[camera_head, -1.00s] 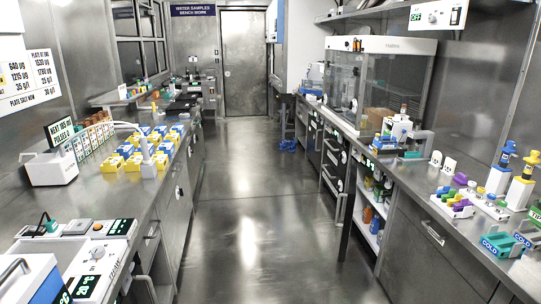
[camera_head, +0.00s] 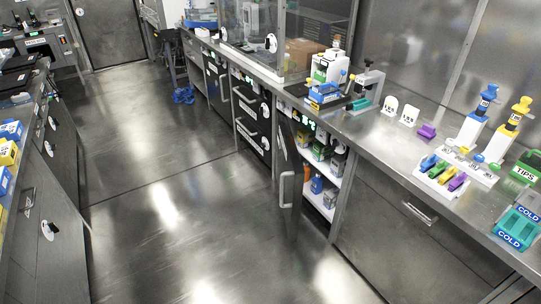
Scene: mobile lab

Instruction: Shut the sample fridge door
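A fridge cabinet under the right-hand counter stands open, with its lit white shelves (camera_head: 318,166) showing bottles and boxes. Its dark door (camera_head: 290,170) stands swung out into the aisle at the left side of the opening, seen nearly edge-on. A pale vertical handle (camera_head: 284,190) is on the door's left face. I take this to be the sample fridge; no readable label confirms it. Neither of my grippers is in view.
The counter above holds a glass enclosure (camera_head: 285,35), pipettes (camera_head: 475,128) and coloured tube racks (camera_head: 443,176).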

